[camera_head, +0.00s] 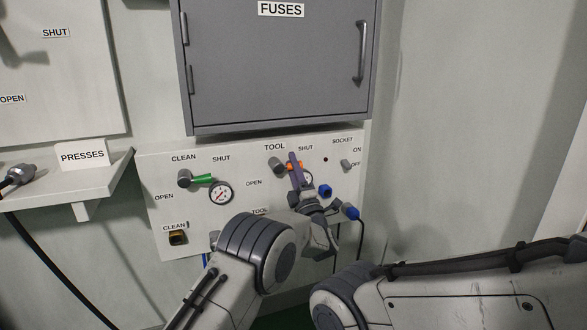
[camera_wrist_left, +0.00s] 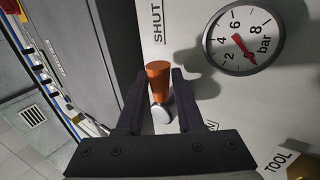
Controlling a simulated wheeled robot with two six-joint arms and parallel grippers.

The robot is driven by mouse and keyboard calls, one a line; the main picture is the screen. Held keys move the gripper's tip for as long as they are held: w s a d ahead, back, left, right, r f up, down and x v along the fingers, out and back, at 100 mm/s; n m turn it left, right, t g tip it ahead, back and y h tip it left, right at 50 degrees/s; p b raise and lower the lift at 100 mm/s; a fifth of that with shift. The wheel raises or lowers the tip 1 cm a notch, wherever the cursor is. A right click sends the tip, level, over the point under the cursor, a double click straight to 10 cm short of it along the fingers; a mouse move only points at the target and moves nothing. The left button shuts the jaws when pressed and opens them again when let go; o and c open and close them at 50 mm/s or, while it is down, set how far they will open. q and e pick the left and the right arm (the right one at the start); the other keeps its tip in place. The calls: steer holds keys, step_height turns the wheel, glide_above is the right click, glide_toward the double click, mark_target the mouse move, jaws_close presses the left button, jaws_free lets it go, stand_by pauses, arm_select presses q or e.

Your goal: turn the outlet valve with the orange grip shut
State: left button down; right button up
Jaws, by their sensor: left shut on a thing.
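The outlet valve with the orange grip (camera_head: 294,166) is on the white panel under the TOOL label. Its dark round hub (camera_head: 276,164) is at the left, and the grip points right, on the side of the SHUT label; OPEN is printed lower left. My left gripper (camera_head: 294,160) is shut on the orange grip, its dark fingers partly covering it. In the left wrist view the orange grip (camera_wrist_left: 157,78) sits between the two fingers, with a pale round end (camera_wrist_left: 162,113) below it. My right arm crosses the lower right of the head view; its gripper is out of view.
A valve with a green grip (camera_head: 202,180) and a gauge (camera_head: 220,193) are left on the panel. A second gauge (camera_wrist_left: 245,37) is beside the orange grip. The grey FUSES cabinet (camera_head: 280,75) overhangs above. A SOCKET switch (camera_head: 346,164) is at the right.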

arm_select(q)
steer(key=c, duration=0.8)
jaws_free()
steer(key=shift+c, duration=0.2)
steer(key=p+v, duration=0.2)
steer(key=v, duration=0.8)
steer(key=shift+s+f, duration=0.2)
